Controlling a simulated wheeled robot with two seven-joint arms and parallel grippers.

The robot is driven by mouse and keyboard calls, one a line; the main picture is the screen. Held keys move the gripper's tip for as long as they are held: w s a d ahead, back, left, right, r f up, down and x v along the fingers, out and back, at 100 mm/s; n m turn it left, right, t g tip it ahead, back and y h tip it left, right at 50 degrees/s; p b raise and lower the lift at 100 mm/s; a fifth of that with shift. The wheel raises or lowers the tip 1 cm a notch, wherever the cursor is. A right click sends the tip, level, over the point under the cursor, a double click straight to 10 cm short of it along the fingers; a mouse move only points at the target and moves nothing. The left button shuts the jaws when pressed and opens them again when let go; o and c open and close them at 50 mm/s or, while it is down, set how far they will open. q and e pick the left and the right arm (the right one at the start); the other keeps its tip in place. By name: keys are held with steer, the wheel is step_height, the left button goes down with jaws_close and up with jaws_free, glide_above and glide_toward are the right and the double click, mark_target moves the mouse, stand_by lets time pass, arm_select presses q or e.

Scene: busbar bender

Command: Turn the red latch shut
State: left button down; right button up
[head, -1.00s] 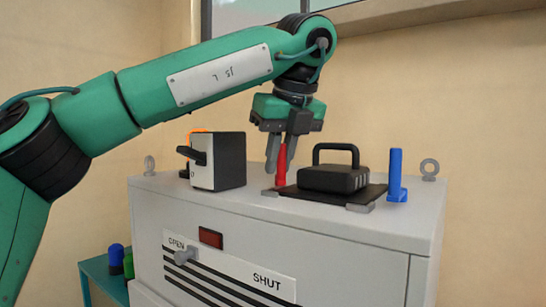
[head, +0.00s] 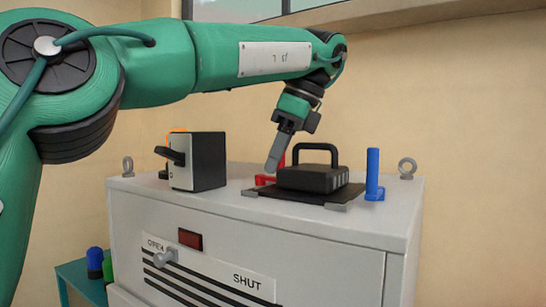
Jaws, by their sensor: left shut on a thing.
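The red latch (head: 266,180) stands on top of the grey cabinet, at the left back of the black case (head: 312,178). Its low foot and part of its upright show; the rest is hidden behind my finger. My left gripper (head: 273,163) reaches down from above and is shut on the red latch. I see its fingers edge-on, one in front of the other. A blue latch (head: 373,175) stands upright to the right of the case, apart from it. My right gripper is not in view.
The grey cabinet (head: 330,240) has a front panel marked OPEN and SHUT, with a knob (head: 166,257) near OPEN. A black and white switch box (head: 198,162) stands left of the gripper. Lifting eyes (head: 407,168) rise at the corners.

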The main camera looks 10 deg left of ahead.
arm_select(q)
steer(key=shift+w+d+n, duration=0.1)
steer(key=shift+w+n, duration=0.1)
steer(key=shift+n, duration=0.4)
steer(key=c, duration=1.4)
jaws_free()
steer(key=shift+s+m, duration=0.1)
steer(key=shift+m, duration=0.2)
